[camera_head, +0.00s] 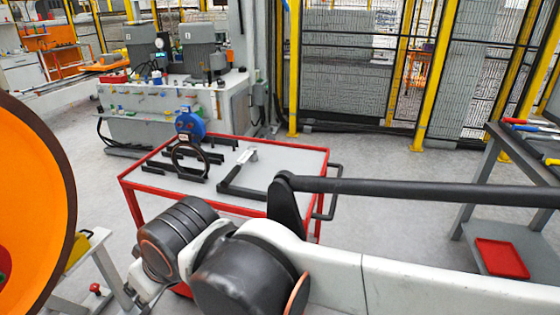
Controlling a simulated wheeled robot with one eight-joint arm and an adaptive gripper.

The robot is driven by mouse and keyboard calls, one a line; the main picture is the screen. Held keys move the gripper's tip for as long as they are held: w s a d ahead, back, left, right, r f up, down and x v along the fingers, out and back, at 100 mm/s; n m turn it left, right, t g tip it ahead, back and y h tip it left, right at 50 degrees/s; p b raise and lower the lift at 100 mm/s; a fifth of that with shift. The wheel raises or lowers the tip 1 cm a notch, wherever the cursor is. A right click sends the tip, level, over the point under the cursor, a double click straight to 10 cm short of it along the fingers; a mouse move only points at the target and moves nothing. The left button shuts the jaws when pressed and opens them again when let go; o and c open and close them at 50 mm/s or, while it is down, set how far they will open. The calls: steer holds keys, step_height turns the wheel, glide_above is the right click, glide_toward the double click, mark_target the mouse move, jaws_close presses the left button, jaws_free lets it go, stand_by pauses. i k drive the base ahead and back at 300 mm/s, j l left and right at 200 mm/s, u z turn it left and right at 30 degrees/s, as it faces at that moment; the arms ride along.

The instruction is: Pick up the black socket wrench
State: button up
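A black L-shaped tool, which looks like the socket wrench (234,173), lies on the grey top of a red-framed trolley (305,162). A small grey piece shows at its far end. Its short leg points right, towards my arm. My arm crosses the foreground in front of the trolley and hides part of its near side. My gripper cannot be made out in this view, so its distance from the wrench does not show. Nothing visible touches the wrench.
A black ring and blue tool (190,125) stand left of the wrench, among several black bars (172,172). A large orange disc (35,200) fills the left edge. A workbench (530,150) with a red tray (502,258) below stands right. Floor between trolley and bench is clear.

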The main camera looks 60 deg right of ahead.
mark_target(251, 154)
steer(key=z, duration=1.45)
steer(key=u, duration=1.95)
steer(key=z, duration=1.95)
steer(key=i+z, duration=0.1)
steer(key=i, duration=0.3)
